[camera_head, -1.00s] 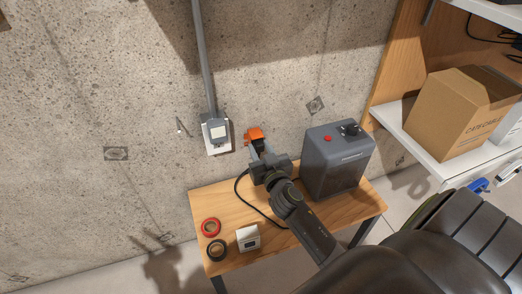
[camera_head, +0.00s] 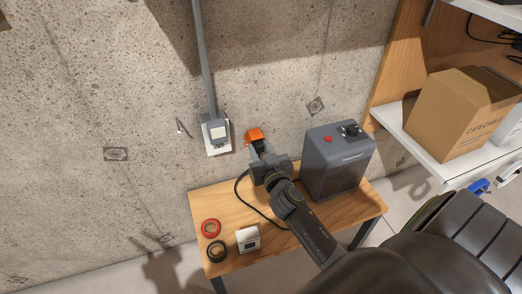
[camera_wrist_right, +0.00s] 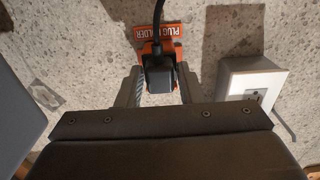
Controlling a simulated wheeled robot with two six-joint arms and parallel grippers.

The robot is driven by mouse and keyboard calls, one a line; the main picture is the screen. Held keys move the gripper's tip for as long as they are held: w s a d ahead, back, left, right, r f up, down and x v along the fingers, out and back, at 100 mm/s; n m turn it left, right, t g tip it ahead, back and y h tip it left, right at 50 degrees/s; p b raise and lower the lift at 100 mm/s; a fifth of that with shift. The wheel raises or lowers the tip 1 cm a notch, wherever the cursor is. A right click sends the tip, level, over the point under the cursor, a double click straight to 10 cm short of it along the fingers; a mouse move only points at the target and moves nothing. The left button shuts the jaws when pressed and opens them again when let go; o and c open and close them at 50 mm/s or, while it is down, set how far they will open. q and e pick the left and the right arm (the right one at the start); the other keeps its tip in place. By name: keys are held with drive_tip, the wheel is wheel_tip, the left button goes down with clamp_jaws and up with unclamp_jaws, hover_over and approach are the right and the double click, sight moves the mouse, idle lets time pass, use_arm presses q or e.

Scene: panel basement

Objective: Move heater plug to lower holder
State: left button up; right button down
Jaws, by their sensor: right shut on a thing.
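The orange plug holder (camera_head: 253,134) is fixed to the concrete wall above the table; in the right wrist view its label strip (camera_wrist_right: 166,31) reads as a plug holder. My right gripper (camera_head: 259,152) is at this holder, with its fingers on both sides of the black heater plug (camera_wrist_right: 158,77). The plug is against the orange holder and its cord runs up in the wrist view. Whether it is fully seated is hidden. The grey heater (camera_head: 337,162) stands on the table, right of my right gripper. My left gripper is out of view.
A wall socket box (camera_head: 216,134) hangs left of the holder under a conduit. A cardboard box (camera_head: 463,112) sits on the right shelf.

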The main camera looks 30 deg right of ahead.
drive_tip(key=shift+w, duration=0.1)
drive_tip(key=c, duration=0.9)
unclamp_jaws()
drive_tip(key=v, duration=1.7)
drive_tip(key=shift+s+b, duration=0.2)
drive_tip(key=shift+b, duration=0.25)
drive_tip(key=shift+a, duration=0.1)
